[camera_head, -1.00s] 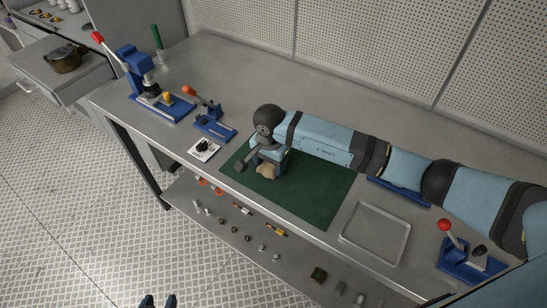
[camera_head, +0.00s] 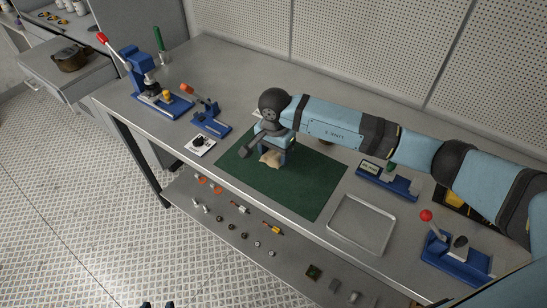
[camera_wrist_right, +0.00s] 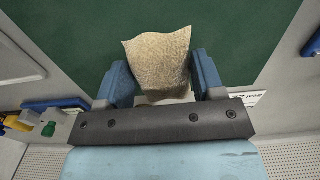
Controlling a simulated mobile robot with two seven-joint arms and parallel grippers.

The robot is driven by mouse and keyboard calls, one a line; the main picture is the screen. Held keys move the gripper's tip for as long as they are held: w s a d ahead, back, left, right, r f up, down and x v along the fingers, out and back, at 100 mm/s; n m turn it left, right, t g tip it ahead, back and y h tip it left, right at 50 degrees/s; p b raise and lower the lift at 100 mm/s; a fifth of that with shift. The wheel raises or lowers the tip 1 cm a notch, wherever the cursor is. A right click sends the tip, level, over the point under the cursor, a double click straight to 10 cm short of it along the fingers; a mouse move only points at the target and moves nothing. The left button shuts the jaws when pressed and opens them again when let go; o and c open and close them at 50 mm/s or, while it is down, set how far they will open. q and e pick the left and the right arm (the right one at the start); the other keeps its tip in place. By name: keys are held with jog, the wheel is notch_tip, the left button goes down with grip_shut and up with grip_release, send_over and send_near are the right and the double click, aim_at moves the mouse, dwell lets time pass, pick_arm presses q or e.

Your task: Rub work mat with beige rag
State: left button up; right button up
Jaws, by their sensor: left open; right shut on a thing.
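The green work mat (camera_head: 305,195) lies flat on the grey workbench and also fills much of the right wrist view (camera_wrist_right: 85,60). My right gripper (camera_head: 272,155) is over the mat's left-middle part, pointing down. It is shut on the beige rag (camera_head: 270,160). In the right wrist view the rag (camera_wrist_right: 160,55) sticks out beyond the fingers of the right gripper (camera_wrist_right: 163,82) against the mat. I cannot tell for sure whether the rag touches the mat. My left gripper (camera_head: 158,305) barely shows at the bottom edge of the head view, open and empty, away from the bench.
A metal tray (camera_head: 361,224) lies right of the mat, with a red-knobbed press (camera_head: 455,255) beyond it. A blue device with a display (camera_head: 388,182) stands behind. Left are a white card (camera_head: 200,145), a blue fixture (camera_head: 211,122) and a large blue press (camera_head: 150,85).

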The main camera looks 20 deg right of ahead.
notch_tip(320, 180, up, 2)
jog(key=shift+r+p, duration=0.25)
jog(key=shift+p, duration=0.1)
jog(key=shift+r, duration=0.25)
pick_arm(q)
jog(key=shift+s+a+r, duration=0.1)
jog(key=shift+s+r, duration=0.25)
jog(key=shift+s, duration=0.3)
jog(key=shift+f, duration=0.1)
pick_arm(e)
jog(key=shift+f, duration=0.1)
